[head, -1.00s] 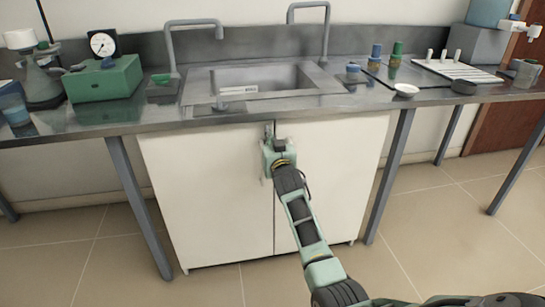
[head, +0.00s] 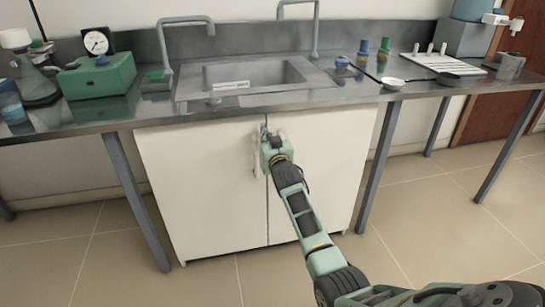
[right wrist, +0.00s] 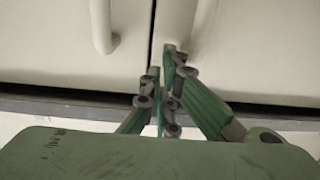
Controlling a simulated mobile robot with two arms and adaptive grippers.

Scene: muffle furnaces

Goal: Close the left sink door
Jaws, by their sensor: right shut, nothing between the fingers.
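The left sink door (head: 200,195) is the white left cabinet door under the sink. It looks nearly flush with the right door (head: 315,190); a narrow dark gap shows between them. Its pale bar handle (head: 256,160) shows just left of my right gripper, and also at upper left in the right wrist view (right wrist: 104,28). My right gripper (head: 265,133) is at the upper part of the gap between the doors. In the right wrist view its fingers (right wrist: 163,62) are together and empty, beside the gap. I cannot tell whether they touch a door. My left gripper is out of view.
The metal counter (head: 300,100) with its sink (head: 250,75) overhangs the doors. Table legs (head: 137,200) stand on both sides of the cabinet. A green box with a gauge (head: 98,77) and glassware are on the counter. The tiled floor in front is clear.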

